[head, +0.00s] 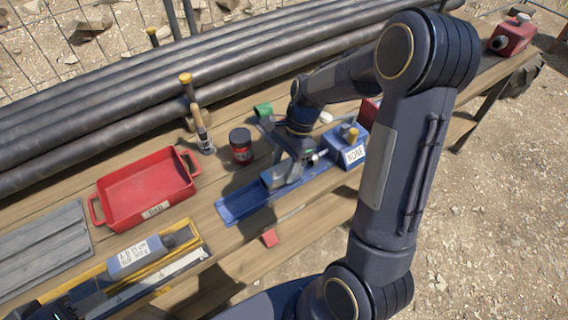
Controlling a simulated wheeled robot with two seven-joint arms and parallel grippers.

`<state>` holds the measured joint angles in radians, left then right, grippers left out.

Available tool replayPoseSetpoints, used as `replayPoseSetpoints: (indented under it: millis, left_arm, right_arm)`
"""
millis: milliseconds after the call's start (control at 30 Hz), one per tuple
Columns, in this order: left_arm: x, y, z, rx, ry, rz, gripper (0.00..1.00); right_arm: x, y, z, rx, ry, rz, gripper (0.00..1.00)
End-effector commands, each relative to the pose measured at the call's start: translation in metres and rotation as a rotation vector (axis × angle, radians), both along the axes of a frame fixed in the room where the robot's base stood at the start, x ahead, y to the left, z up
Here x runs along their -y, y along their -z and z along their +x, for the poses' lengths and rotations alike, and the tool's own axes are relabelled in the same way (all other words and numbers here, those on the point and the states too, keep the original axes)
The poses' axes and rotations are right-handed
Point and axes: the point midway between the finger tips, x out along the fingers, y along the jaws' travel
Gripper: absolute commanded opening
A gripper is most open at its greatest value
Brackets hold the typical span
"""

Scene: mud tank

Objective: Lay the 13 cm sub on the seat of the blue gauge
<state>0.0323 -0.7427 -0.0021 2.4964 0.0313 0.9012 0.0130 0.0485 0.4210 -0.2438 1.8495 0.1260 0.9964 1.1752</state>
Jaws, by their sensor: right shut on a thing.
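The blue gauge (236,207) is a long blue tray on the plank table. My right gripper (286,168) is above its middle, pointing down and shut on a short grey sub (283,177). The sub lies low along the tray, partly hidden by the fingers; I cannot tell whether it touches the seat. Another grey-blue sub with a white label (138,255) lies on the yellow gauge (190,237) at the front left; its small print is hard to read. My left gripper (72,303) is only partly in view at the bottom left corner, and its fingers are unclear.
A red tray (150,187) stands at the left, beside a grey ribbed board (42,248). A dark jar with a red label (240,146) and a brush (202,132) stand behind the blue gauge. A labelled blue block (347,149) is at its right end. Long dark pipes (130,90) run behind.

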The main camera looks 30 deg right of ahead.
Motion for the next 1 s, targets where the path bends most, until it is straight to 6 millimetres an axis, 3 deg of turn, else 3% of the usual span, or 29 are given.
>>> replayPoseSetpoints:
  millis: [533,567,733,933,1000]
  left_arm:
    - [0.0000,0.0022,0.0000,0.000,0.000,0.000,0.36]
    - [0.0000,0.0022,0.0000,0.000,0.000,0.000,0.36]
    - [0.0000,0.0022,0.0000,0.000,0.000,0.000,0.36]
    - [0.0000,0.0023,0.0000,0.000,0.000,0.000,0.36]
    - [0.0000,0.0024,0.0000,0.000,0.000,0.000,0.36]
  right_arm:
    - [-0.0001,0.0063,0.0002,0.001,0.000,0.001,0.05]
    - [-0.0001,0.0063,0.0002,0.001,0.000,0.001,0.51]
    - [0.0000,0.0064,0.0001,0.000,0.000,0.001,0.73]
    - [0.0000,0.0066,0.0000,0.000,0.000,0.000,0.74]
    - [0.0001,0.0075,-0.0004,-0.001,0.001,0.000,0.83]
